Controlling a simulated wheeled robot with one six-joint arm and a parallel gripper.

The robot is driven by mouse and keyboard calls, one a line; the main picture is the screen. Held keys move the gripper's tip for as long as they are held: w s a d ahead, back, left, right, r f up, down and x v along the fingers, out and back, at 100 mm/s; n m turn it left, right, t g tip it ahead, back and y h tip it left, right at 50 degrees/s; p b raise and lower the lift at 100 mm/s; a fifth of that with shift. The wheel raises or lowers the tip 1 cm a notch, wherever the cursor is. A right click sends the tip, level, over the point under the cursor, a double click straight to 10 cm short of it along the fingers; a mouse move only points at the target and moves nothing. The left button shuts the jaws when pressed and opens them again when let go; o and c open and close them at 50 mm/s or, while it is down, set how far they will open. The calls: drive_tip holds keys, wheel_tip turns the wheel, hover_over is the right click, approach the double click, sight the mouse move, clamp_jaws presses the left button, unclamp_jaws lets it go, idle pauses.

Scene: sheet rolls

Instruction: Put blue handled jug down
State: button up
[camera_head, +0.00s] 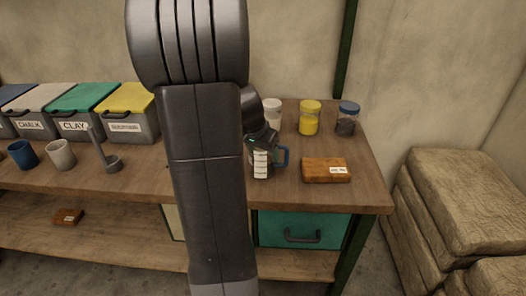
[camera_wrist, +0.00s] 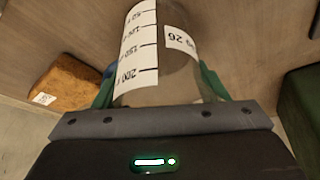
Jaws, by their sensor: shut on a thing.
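The blue handled jug (camera_head: 262,164) is a clear measuring jug with a white scale strip and a blue handle on its right side. It is at the workbench top, right of my arm in the head view. In the wrist view the jug (camera_wrist: 175,75) is between the green fingers of my gripper (camera_wrist: 158,92), with its scale and a label facing the camera. My gripper is shut on the jug. In the head view my arm hides part of the bench, and I cannot tell whether the jug's base touches the wood.
A brown block (camera_head: 326,170) with a label lies right of the jug. Behind stand a white-lidded jar (camera_head: 272,113), a yellow jar (camera_head: 309,119) and a blue-lidded jar (camera_head: 347,120). Lidded bins (camera_head: 127,113), cups (camera_head: 61,155) and a grey tool (camera_head: 106,155) stand left.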

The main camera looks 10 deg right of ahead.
drive_tip(key=o, duration=1)
drive_tip(key=shift+o, duration=0.2)
drive_tip(key=shift+r+p, duration=0.15)
drive_tip(key=shift+p, duration=0.2)
drive_tip(key=p+v, duration=0.1)
drive_tip(key=v, duration=1.1)
